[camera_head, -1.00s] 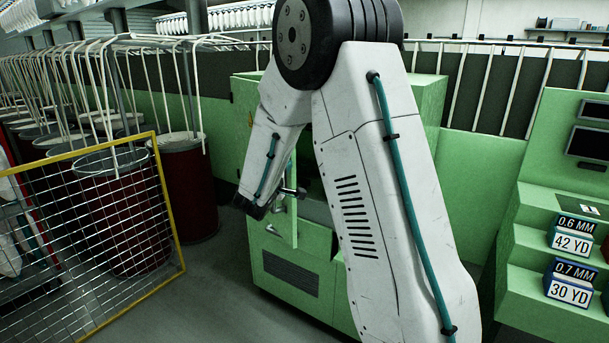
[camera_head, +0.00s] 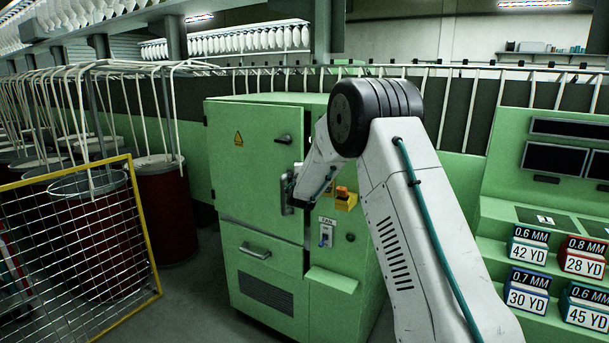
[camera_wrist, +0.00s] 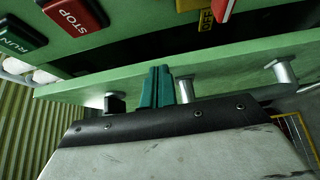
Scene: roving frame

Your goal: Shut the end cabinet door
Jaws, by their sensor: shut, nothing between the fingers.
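The green cabinet (camera_head: 275,265) stands in the middle of the head view. In the wrist view my teal gripper (camera_wrist: 160,72) is shut and empty against or very near the door's outer face.
The cabinet has a lower drawer front (camera_head: 262,250), a yellow-based orange switch (camera_head: 345,198) and a small ledge (camera_head: 332,280). A yellow-framed mesh panel (camera_head: 75,250) and red drums (camera_head: 165,215) stand left. A green console (camera_head: 560,210) with numbered boxes stands right.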

